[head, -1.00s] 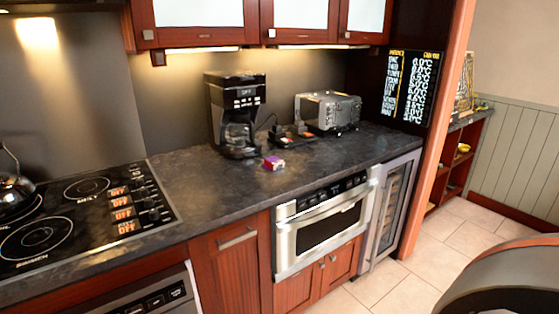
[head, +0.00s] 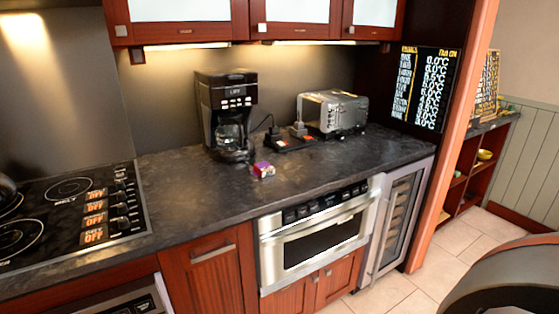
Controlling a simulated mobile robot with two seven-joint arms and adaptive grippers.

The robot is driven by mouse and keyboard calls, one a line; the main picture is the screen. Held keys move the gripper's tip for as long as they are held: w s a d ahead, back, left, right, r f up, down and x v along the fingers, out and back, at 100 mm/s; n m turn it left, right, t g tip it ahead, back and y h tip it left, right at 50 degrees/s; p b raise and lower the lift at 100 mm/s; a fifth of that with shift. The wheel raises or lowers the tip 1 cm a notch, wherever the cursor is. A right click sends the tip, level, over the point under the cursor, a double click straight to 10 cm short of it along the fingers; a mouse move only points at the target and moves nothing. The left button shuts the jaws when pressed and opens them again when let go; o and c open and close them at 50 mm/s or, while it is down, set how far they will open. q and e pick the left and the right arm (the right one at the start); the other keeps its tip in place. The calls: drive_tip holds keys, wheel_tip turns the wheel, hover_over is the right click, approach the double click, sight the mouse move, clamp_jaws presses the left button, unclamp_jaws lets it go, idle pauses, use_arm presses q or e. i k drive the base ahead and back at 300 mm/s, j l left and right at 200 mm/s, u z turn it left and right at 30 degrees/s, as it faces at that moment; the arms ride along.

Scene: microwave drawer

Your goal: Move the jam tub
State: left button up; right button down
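A small purple and red tub or box (head: 263,169), likely the jam tub, sits on the dark stone counter (head: 190,190). It stands in front of the coffee maker, and its label is too small to read. The microwave drawer (head: 318,236) is built in under the counter and looks shut. Neither of my grippers shows in the head view.
A black coffee maker (head: 226,115) and a silver toaster (head: 332,112) stand at the back of the counter, with a small dark tray (head: 293,140) between them. A cooktop (head: 70,215) is at the left. A glass-door cooler (head: 395,222) is right of the microwave.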

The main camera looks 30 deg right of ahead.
sight(263, 169)
drive_tip(key=l+u, duration=0.15)
drive_tip(key=l, duration=0.85)
drive_tip(key=k+l+u, duration=0.15)
drive_tip(key=l, duration=0.8)
